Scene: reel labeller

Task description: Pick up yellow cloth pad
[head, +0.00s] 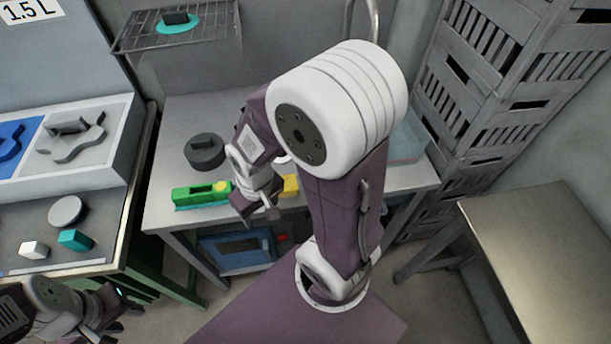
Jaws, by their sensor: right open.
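A small yellow pad (291,185) lies near the front edge of the grey table (165,150) at the centre. My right arm and gripper partly hide it. My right gripper (256,208) is open, just left of the yellow pad and over the table's front edge. Whether it touches the pad cannot be told. My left gripper (112,306) is low at the left, in front of the left bench and far from the pad. Its jaw state is unclear.
A green tool with a yellow spot (200,194) lies left of my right gripper. A dark round lidded object (205,151) stands behind it. A blue box (238,250) sits below the table. Grey crates (480,80) are stacked at the right.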

